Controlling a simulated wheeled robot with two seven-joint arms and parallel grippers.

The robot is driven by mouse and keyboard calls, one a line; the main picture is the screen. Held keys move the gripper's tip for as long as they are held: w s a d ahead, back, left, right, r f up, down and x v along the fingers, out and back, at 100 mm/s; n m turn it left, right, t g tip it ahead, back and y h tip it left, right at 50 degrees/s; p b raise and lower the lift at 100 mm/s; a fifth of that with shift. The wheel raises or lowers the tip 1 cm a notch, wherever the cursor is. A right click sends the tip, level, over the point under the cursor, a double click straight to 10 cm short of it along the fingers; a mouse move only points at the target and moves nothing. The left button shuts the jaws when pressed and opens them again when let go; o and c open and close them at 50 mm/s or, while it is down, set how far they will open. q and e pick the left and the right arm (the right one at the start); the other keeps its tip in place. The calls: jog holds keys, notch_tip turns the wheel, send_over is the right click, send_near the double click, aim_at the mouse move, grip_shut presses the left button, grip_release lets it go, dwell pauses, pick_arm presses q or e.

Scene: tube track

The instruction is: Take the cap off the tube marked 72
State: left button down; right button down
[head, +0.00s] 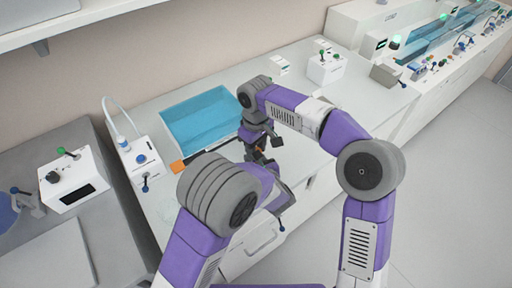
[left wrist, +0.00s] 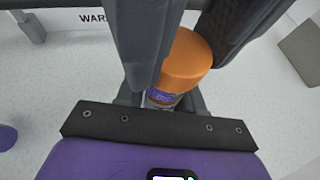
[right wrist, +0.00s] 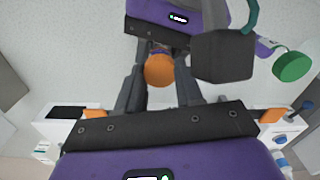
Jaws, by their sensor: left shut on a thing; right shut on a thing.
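In the left wrist view an orange cap (left wrist: 187,58) stands over a tube (left wrist: 161,98) with a purple label. The number on the label is not readable. My left gripper (left wrist: 162,92) is shut on the tube below the cap. My right gripper (right wrist: 160,72) is shut on the cap, its fingers on either side; the cap also shows in the right wrist view (right wrist: 160,69). The tube is mostly hidden there. I cannot tell whether any gap separates cap and tube. In the head view the grippers meet in front of the blue basin, and my arms hide cap and tube.
The blue basin (head: 205,118) lies behind the grippers. A white device with a blue knob (head: 135,153) stands left of it. A white box with a green-tipped lever (head: 325,68) stands at the back right. An orange-ended dark bar (head: 179,167) lies near the basin's front edge.

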jog(key=shift+n, duration=0.6)
jog(key=c, duration=0.7)
grip_release()
jog(key=shift+c, duration=0.2)
